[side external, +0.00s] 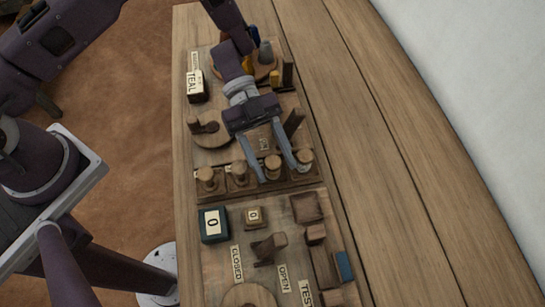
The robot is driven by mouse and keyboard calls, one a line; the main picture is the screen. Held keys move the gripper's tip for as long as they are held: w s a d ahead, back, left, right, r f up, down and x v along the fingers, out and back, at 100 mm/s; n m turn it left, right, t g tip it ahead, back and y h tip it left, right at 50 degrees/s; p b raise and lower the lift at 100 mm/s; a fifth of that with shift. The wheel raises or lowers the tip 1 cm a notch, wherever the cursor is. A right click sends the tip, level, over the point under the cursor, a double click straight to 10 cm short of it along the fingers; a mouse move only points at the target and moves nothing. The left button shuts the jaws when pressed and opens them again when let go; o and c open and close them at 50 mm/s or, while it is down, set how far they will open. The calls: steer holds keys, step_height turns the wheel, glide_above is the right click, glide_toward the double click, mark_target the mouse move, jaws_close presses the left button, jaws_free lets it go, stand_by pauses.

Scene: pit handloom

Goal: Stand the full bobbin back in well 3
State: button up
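A wooden rack (225,195) holds a row of wooden bobbins with round tops. From left to right they are the first bobbin (207,177), the second bobbin (240,172), the third bobbin (272,166) and the last bobbin (305,159). My gripper (277,172) points down at the row, its two grey fingers spread on either side of the third bobbin. The gap looks wider than that bobbin, and I cannot see contact. I cannot tell which bobbin is full; the well numbers are unreadable and the bobbins' lower parts are partly hidden.
In front are a teal block marked 0 (213,225), a wooden lever (268,247) and CLOSED, OPEN and TEST labels. The bench's right side (370,150) is clear.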

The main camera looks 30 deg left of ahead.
steer(key=shift+w+a+r, duration=0.15)
steer(key=shift+a+r, duration=0.05)
steer(key=shift+r, duration=0.05)
steer(key=shift+v, duration=1)
step_height(320, 180, up, 7)
steer(key=shift+a+r, duration=0.2)
